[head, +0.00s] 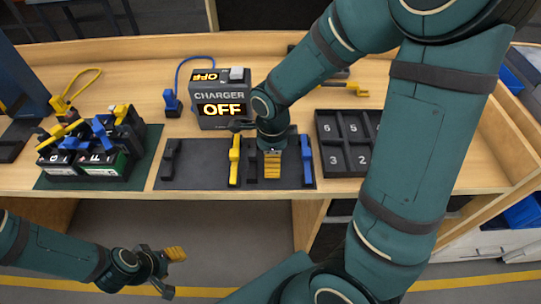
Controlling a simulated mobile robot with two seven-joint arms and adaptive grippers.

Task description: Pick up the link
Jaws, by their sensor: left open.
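I cannot tell for sure which piece is the link. On the dark mat (200,172) lie a black piece (171,160) at left, a yellow piece (235,162) in the middle and a blue piece (306,162) at right. My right gripper (270,163) points down over the mat, between the yellow and blue pieces. One orange-tipped finger shows; a dark shape beside it is unclear, so I cannot see whether it holds anything. My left gripper (168,270) is open and empty, low in front of the bench.
The charger box (221,112) reading OFF stands behind the mat. Batteries (88,163) with yellow and blue clamps sit on a green mat at left. A numbered black tray (340,160) is at right, partly behind my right arm. A yellow piece (352,88) lies behind it.

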